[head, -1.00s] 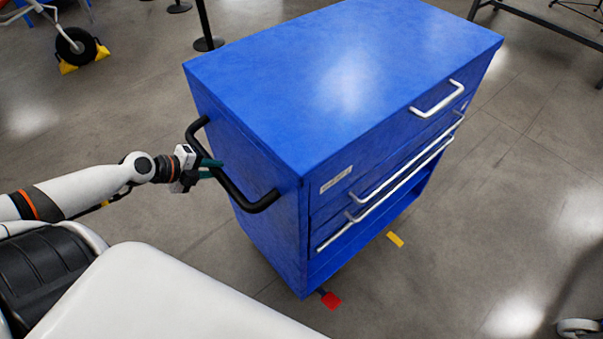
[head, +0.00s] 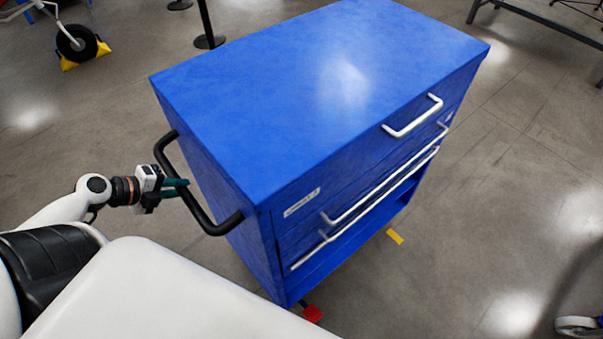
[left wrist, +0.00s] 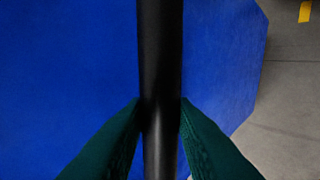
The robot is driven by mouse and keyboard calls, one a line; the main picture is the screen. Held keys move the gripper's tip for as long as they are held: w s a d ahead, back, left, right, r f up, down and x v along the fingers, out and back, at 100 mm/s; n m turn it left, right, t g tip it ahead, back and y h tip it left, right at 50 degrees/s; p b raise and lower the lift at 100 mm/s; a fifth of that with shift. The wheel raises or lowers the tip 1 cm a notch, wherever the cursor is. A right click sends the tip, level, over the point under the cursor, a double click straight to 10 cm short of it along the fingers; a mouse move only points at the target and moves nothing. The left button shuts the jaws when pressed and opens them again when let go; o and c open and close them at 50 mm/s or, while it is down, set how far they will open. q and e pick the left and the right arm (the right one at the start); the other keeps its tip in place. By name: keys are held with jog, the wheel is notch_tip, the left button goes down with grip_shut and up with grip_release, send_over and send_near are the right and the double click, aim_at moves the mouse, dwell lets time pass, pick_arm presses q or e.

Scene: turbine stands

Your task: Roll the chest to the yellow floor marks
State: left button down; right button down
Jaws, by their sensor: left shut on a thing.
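The blue chest (head: 320,85) stands upright in the middle of the head view, with white drawer handles on its front and a black push handle (head: 208,222) on its left side. My left gripper (head: 182,187) is shut on that black handle. In the left wrist view the handle (left wrist: 160,60) runs between the two green fingers (left wrist: 160,125), with the chest's blue side (left wrist: 70,70) behind it. A yellow floor mark (head: 395,236) lies just in front of the chest's base. Another yellow patch (left wrist: 306,11) shows in the left wrist view. My right gripper is not in view.
A red piece (head: 312,314) sits at the chest's near bottom corner. A wheel with yellow chocks (head: 80,45) and a black post (head: 207,25) stand behind left. A dark frame (head: 545,35) is at the back right. The floor (head: 490,200) right of the chest is clear.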

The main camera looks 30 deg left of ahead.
pick_arm(q)
jog(key=s+a, duration=0.3)
jog(key=s, duration=0.4)
jog(key=shift+s+f+b, duration=0.15)
jog(key=shift+s+b, duration=0.2)
jog(key=shift+b, duration=0.05)
jog(key=shift+d, duration=0.1)
jog(key=shift+s+a+b, duration=0.15)
jog(key=shift+s+a, duration=0.2)
jog(key=shift+s, duration=0.4)
jog(key=shift+s+a+b, duration=0.15)
jog(key=shift+s+a, duration=0.2)
jog(key=shift+s, duration=0.35)
jog(key=c, duration=1.1)
grip_release()
jog(key=shift+w, duration=0.1)
jog(key=shift+o, duration=0.7)
jog(key=shift+w, duration=0.2)
jog(key=shift+r, duration=0.2)
